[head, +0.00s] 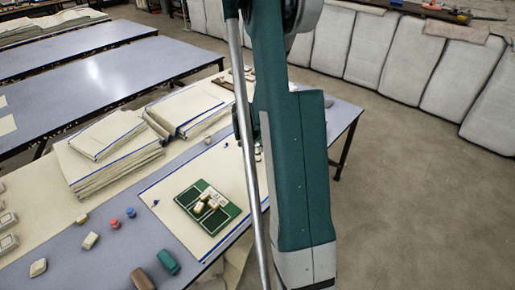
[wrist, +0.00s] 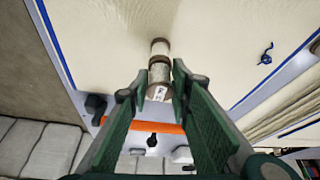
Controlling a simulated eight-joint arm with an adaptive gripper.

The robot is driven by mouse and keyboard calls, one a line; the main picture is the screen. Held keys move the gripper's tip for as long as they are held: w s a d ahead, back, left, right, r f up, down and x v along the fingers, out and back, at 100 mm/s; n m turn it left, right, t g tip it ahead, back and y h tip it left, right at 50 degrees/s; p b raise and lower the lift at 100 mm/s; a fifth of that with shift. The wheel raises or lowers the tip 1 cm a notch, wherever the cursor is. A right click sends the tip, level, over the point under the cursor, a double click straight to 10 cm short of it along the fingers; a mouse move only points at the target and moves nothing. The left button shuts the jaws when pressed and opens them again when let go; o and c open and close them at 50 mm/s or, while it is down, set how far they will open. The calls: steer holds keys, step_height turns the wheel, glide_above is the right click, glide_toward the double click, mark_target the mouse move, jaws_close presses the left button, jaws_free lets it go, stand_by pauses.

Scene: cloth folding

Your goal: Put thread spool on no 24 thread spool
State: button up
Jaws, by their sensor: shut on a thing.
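My gripper (wrist: 159,78) shows from behind in the wrist view, its two green fingers on either side of a pale thread spool (wrist: 158,72). It is shut on this spool. A second pale, brownish-ended spool (wrist: 160,47) shows just beyond it in line, over the cream cloth (wrist: 110,40). I cannot tell whether the two spools touch. A white label with a dark mark shows at the near end, between the fingers. No number 24 is readable.
In the head view, a green board (head: 183,199) with several pale blocks lies on the cloth. Stacked cloths (head: 115,165) stand to its left. Small loose items, a teal block (head: 168,261) and a brown block (head: 142,279) lie near the front. An orange strip (wrist: 170,127) shows in the wrist view.

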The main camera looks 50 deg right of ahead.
steer(key=shift+f, duration=0.2)
steer(key=o, duration=0.8)
steer(key=shift+r, duration=0.2)
steer(key=shift+p+v, duration=1)
steer(key=shift+v, duration=5.05)
